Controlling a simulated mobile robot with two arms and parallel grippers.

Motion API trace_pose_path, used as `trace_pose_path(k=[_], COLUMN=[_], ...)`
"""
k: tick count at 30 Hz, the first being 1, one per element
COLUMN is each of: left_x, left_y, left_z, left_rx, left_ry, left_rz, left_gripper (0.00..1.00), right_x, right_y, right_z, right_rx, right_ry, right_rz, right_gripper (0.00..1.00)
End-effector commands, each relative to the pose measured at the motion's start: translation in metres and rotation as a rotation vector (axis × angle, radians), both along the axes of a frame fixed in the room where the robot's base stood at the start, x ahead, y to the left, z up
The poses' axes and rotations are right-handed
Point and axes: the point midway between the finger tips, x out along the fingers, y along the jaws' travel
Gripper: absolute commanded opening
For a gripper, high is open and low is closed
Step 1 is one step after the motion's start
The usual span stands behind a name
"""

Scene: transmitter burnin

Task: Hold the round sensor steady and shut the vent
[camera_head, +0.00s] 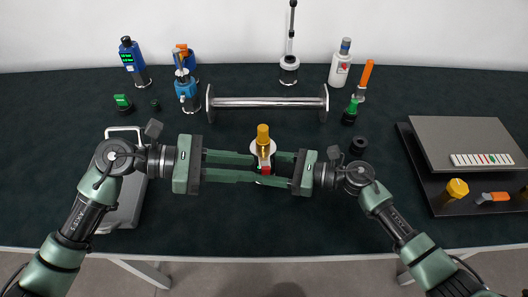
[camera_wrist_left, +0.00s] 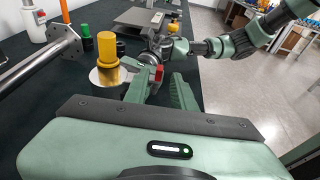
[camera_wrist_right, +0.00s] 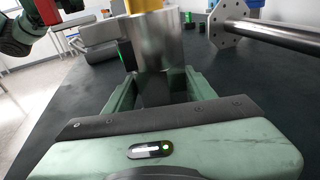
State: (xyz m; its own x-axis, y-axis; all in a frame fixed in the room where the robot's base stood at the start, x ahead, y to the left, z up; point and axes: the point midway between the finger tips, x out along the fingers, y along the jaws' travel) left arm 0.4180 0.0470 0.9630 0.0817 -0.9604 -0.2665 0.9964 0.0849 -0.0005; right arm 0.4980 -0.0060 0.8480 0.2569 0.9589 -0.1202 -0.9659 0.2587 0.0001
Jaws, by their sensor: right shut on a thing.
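The round sensor (camera_head: 263,146) stands upright near the table's middle, a silver cylinder with a yellow cap. It also shows in the left wrist view (camera_wrist_left: 100,47). A small red part, seemingly the vent handle (camera_head: 265,170), is on its near side. My right gripper (camera_head: 277,168) is shut on the silver body, which fills the space between its fingers in the right wrist view (camera_wrist_right: 158,88). My left gripper (camera_head: 254,166) has its fingers apart, with tips close to the sensor's left side and the red part. Exact contact of the left fingertips is hidden.
A flanged metal pipe (camera_head: 265,102) lies behind the sensor. Blue devices (camera_head: 133,62) and a white bottle (camera_head: 340,66) stand at the back. A black cap (camera_head: 358,146) is to the right. A dark tray (camera_head: 420,175) is at far right. The front strip is clear.

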Motion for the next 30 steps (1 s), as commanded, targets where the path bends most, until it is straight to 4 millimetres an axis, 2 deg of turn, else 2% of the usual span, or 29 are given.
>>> trace_pose_path(k=[6, 12, 24, 26, 30], left_x=[0.003, 0.005, 0.005, 0.005, 0.005], left_y=[-0.028, -0.044, -0.049, -0.049, -0.049], left_z=[-0.007, -0.012, -0.014, -0.014, -0.014], left_rx=[-0.001, 0.001, 0.000, 0.001, 0.001], left_ry=[0.000, -0.001, -0.001, 0.000, 0.000], left_rz=[0.001, 0.001, 0.002, 0.002, 0.002], left_gripper=[0.25, 0.25, 0.25, 0.13, 0.13], right_x=[0.000, 0.000, 0.000, 0.000, 0.000], right_y=[0.000, 0.000, 0.000, 0.000, 0.000], right_z=[0.000, 0.000, 0.000, 0.000, 0.000], right_rx=[0.000, 0.000, 0.000, 0.000, 0.000], right_ry=[0.000, 0.000, 0.000, 0.000, 0.000], right_rz=[-0.001, -0.001, -0.001, -0.001, -0.001], right_gripper=[0.13, 0.13, 0.13, 0.13, 0.13])
